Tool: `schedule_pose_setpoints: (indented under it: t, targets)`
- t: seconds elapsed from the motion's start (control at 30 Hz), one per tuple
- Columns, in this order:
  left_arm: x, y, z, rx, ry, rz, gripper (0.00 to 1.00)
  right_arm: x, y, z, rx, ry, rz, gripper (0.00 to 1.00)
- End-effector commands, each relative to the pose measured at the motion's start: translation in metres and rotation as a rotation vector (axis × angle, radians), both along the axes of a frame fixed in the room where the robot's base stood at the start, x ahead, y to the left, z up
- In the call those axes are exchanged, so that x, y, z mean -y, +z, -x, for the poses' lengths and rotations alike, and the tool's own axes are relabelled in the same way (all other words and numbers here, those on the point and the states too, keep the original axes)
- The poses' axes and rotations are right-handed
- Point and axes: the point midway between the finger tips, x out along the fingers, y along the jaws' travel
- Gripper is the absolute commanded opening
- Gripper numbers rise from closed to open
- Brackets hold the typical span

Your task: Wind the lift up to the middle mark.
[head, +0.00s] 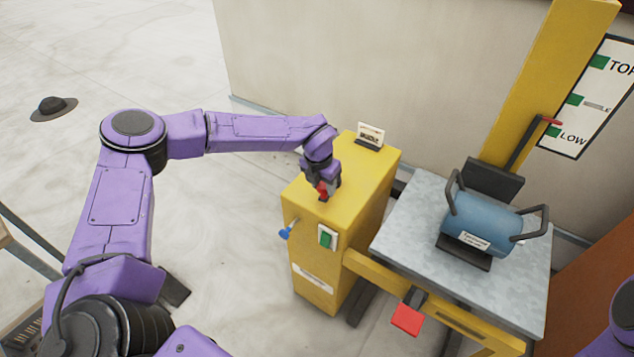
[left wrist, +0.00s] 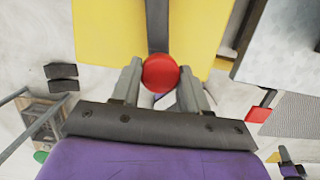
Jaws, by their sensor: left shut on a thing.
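My left gripper (head: 323,193) is shut on a red knob (head: 321,187) at the yellow winch box (head: 362,195). In the left wrist view the round red knob (left wrist: 160,73) sits between the two fingers, at the end of a dark crank arm (left wrist: 157,25). The lift platform (head: 403,240) is grey and carries a blue tank (head: 485,220). A red-tipped pointer (head: 551,121) on the lift shows just above the LOW square, below the middle green mark (head: 575,99), on the white board (head: 613,75).
A yellow mast (head: 550,70) stands behind the platform. The box has a green switch (head: 325,239) and a blue-tipped lever (head: 286,233). A red pedal (head: 407,319) is at the front. A dark hat (head: 54,108) lies on open floor at the left.

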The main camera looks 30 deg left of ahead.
Motion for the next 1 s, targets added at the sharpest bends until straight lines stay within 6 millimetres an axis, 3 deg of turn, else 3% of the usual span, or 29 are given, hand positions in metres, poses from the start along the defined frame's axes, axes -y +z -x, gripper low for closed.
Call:
schedule_pose_setpoints:
  t: [0.37, 0.67, 1.0]
  targets:
    - [0.008, -0.005, 0.004, -0.014, -0.008, 0.004, 0.08, 0.0, -0.002, 0.0, 0.0, 0.0, 0.0, 0.0]
    - [0.025, -0.005, -0.001, -0.013, -0.009, 0.005, 0.08, 0.0, -0.006, 0.0, 0.0, 0.0, 0.0, 0.0]
    - [0.026, -0.004, -0.001, -0.012, -0.007, 0.006, 0.08, 0.0, -0.006, 0.0, 0.0, 0.0, 0.0, 0.0]
